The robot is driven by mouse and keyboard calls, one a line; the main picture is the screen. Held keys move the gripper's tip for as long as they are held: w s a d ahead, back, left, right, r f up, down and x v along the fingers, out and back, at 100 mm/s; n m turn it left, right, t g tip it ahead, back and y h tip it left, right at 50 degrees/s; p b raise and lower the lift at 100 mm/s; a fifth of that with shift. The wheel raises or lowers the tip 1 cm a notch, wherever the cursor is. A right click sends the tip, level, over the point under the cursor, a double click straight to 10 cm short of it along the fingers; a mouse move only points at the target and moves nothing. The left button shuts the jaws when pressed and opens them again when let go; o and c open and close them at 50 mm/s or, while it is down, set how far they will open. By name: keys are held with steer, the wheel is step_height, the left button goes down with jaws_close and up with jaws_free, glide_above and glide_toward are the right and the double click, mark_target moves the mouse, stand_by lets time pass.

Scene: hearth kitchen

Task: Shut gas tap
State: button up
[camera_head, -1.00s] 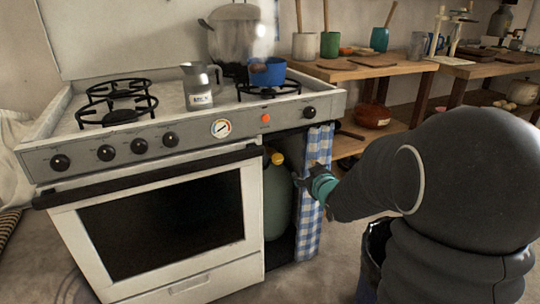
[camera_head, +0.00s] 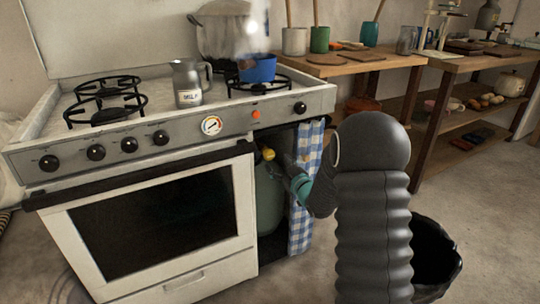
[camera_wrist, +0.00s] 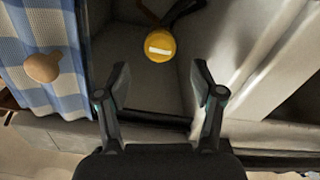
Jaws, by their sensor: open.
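The gas tap is a round yellow knob (camera_wrist: 160,46) with a white bar on its face. In the head view the yellow knob (camera_head: 268,153) shows on top of the green gas cylinder (camera_head: 268,205), inside the compartment at the stove's right end. My gripper (camera_wrist: 163,88) is open and empty, with the knob beyond its fingertips and roughly between them in the wrist view. In the head view my gripper (camera_head: 284,166) is just right of the knob, partly hidden by my arm. I cannot tell how large the gap is.
A blue checked curtain (camera_head: 307,180) hangs at the compartment's right side; a round wooden knob (camera_wrist: 42,67) shows before it. The stove (camera_head: 160,270) carries a blue pot (camera_head: 258,70) and a grey jug (camera_head: 187,88). Wooden shelves (camera_head: 340,66) stand at right.

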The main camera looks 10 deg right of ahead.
mark_target(271, 156)
steer(key=x, duration=0.7)
steer(key=shift+p, duration=0.3)
steer(key=shift+f, duration=0.1)
steer(key=shift+c, duration=0.2)
steer(key=c, duration=1.1)
